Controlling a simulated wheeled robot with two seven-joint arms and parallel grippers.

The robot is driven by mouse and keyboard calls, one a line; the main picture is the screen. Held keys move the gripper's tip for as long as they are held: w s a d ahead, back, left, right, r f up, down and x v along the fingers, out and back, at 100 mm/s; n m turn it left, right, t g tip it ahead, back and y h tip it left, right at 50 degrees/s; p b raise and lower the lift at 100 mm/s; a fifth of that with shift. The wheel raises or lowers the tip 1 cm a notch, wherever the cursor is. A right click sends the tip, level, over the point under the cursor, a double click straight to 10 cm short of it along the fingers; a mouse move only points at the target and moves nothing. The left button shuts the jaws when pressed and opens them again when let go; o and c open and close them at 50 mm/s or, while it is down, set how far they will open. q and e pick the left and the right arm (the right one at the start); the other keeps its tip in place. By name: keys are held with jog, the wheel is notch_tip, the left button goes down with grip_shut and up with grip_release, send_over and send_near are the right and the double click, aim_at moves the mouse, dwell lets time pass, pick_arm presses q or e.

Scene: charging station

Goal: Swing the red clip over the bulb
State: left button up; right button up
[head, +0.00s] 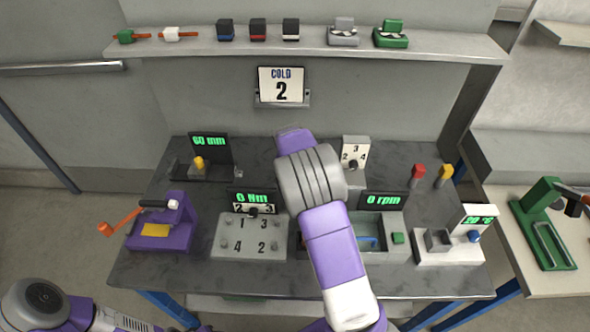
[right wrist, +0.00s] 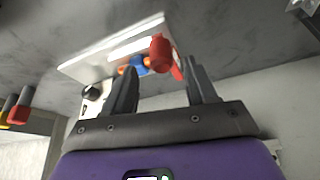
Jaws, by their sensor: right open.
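In the right wrist view a red part (right wrist: 159,50), which looks like the red clip, stands out from a white plate (right wrist: 108,56). A small orange piece and a blue piece (right wrist: 136,65) sit beside it; I cannot tell which part is the bulb. My right gripper (right wrist: 160,70) is open, with its fingers on either side of the view of these parts. Nothing is clearly held, and contact cannot be told. In the head view my right arm covers the clip and bulb. My left gripper is out of view; only part of my left arm shows at the lower left.
The dark table (head: 190,270) carries a purple lever press (head: 165,230), a numbered grey block (head: 250,240), a white device with a blue knob (head: 455,240), and red (head: 418,172) and yellow (head: 445,173) knobs. A dial panel (head: 355,152) stands near my right arm. A shelf (head: 300,45) runs above.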

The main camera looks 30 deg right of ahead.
jog(key=shift+b+x, duration=0.35)
jog(key=shift+x, duration=1.9)
jog(key=shift+w, duration=0.1)
grip_shut()
